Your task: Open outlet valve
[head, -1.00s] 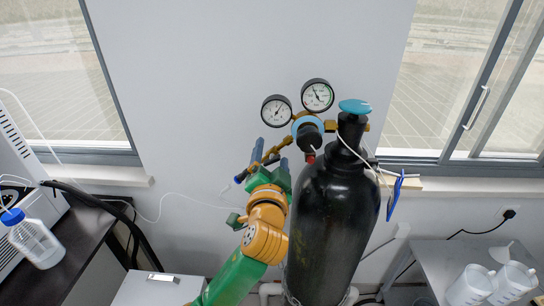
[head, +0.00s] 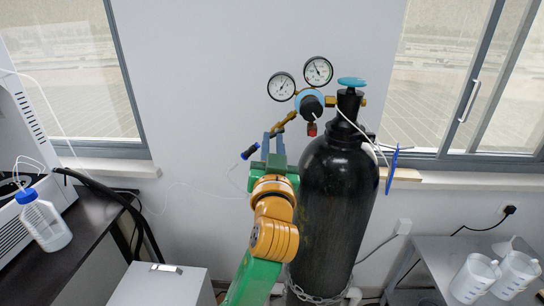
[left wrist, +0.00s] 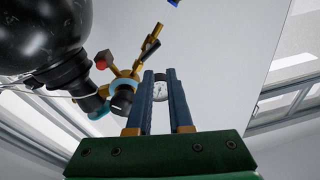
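The gas regulator (head: 309,103) on the black cylinder (head: 335,200) has two round gauges (head: 318,71) and a dark knob with a light-blue ring. A brass outlet arm (head: 288,119) slants down-left to a blue and black end piece (head: 250,151). In the left wrist view, brass parts (left wrist: 157,31) with a black piece (left wrist: 147,51) show above the fingers. My left gripper (head: 273,136) is near the outlet arm's lower side, its blue fingers pointing up. The fingers (left wrist: 159,72) are parted, with a gauge seen through the gap and nothing held. Contact cannot be told. My right gripper is out of view.
A teal valve wheel (head: 352,82) tops the cylinder. A thin white tube runs at left. A bench with a blue-capped bottle (head: 45,222) stands at left; a grey table with white jugs (head: 474,278) stands at right. The wall behind is bare.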

